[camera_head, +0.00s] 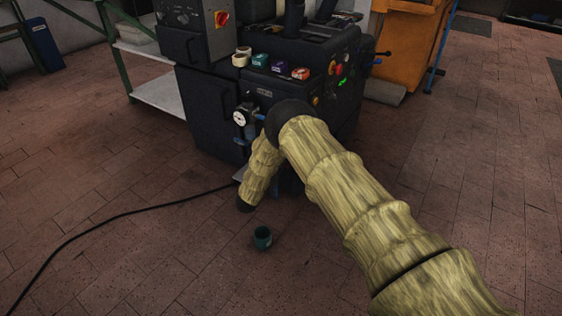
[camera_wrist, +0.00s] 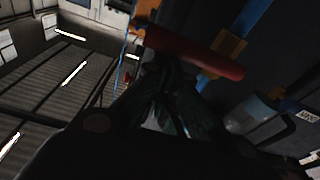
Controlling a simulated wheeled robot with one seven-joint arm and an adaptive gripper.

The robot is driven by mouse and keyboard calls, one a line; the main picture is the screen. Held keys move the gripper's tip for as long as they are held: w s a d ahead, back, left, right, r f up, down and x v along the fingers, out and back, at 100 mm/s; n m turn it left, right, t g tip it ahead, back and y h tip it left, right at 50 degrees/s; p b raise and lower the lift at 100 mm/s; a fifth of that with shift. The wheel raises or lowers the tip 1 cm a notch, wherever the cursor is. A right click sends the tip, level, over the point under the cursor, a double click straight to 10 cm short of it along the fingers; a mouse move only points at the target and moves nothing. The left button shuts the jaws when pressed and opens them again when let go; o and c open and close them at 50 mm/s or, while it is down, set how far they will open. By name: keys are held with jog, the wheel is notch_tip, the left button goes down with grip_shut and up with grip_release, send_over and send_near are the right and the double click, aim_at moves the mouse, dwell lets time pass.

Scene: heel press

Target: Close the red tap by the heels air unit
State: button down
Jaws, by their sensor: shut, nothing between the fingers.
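The red tap handle (camera_wrist: 195,52) shows in the wrist view as a red bar lying across the upper middle. It is beside a brass-coloured fitting (camera_wrist: 229,48) on a blue pipe (camera_wrist: 247,22). My gripper (camera_wrist: 158,72) is shut and empty, with its dark fingertips close to the left part of the red handle. I cannot tell whether they touch it. In the head view the air unit's round gauge (camera_head: 241,117) shows on the front of the dark machine. My arm hides the red tap and my gripper there.
The dark heel press (camera_head: 205,105) stands behind my arm. A shelf bench (camera_head: 160,93) is at left, an orange machine (camera_head: 408,45) at right. The floor in front is mostly clear.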

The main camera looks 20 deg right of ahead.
notch_tip(320, 180, up, 4)
jog(key=r+p, duration=0.1)
jog(key=p, duration=0.2)
jog(key=f+p+v, duration=0.1)
jog(key=p+v, duration=0.1)
jog(key=v, duration=0.7)
jog(key=shift+a+f, duration=0.15)
